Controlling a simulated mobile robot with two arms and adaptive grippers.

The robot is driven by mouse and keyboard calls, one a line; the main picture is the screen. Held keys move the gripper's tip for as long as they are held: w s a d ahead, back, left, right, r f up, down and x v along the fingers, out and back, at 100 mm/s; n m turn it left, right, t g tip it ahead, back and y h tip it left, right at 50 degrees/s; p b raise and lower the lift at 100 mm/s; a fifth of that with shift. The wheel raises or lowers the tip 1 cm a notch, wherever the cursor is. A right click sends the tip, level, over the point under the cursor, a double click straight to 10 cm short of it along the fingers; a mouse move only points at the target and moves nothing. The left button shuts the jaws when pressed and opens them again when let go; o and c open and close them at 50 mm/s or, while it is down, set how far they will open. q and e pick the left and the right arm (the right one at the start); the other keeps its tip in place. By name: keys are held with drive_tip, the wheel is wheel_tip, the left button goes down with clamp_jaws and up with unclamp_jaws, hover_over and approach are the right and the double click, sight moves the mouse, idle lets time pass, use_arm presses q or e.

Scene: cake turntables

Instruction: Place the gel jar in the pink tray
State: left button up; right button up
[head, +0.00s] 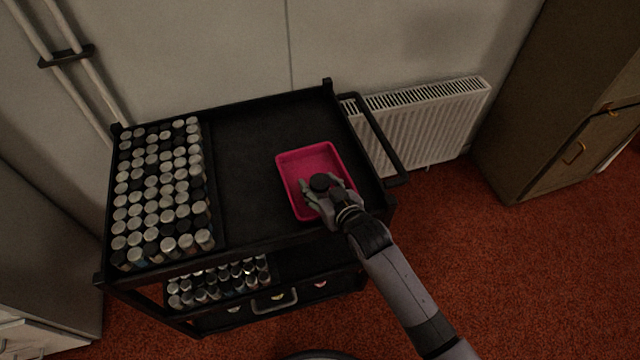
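The pink tray (318,154) lies on the right part of the black cart's top. The gel jar (320,182) shows as a small round dark lid between the fingers of my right gripper (322,188). My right gripper is over the near half of the tray, with its fingers around the jar. The jar's lower part is hidden, and I cannot tell whether it touches the tray floor. The far half of the tray is bare. My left gripper is not in view.
The black cart (245,150) has many jars with grey and black lids (160,190) packed on its left side. More jars (220,280) stand on the lower shelf. The cart top between jars and tray is clear. A radiator (425,125) stands behind the cart's right handle.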

drive_tip(key=shift+o, duration=0.6)
drive_tip(key=shift+r, duration=0.15)
drive_tip(key=v, duration=1.2)
drive_tip(key=shift+r+p, duration=0.1)
drive_tip(key=shift+p, duration=0.3)
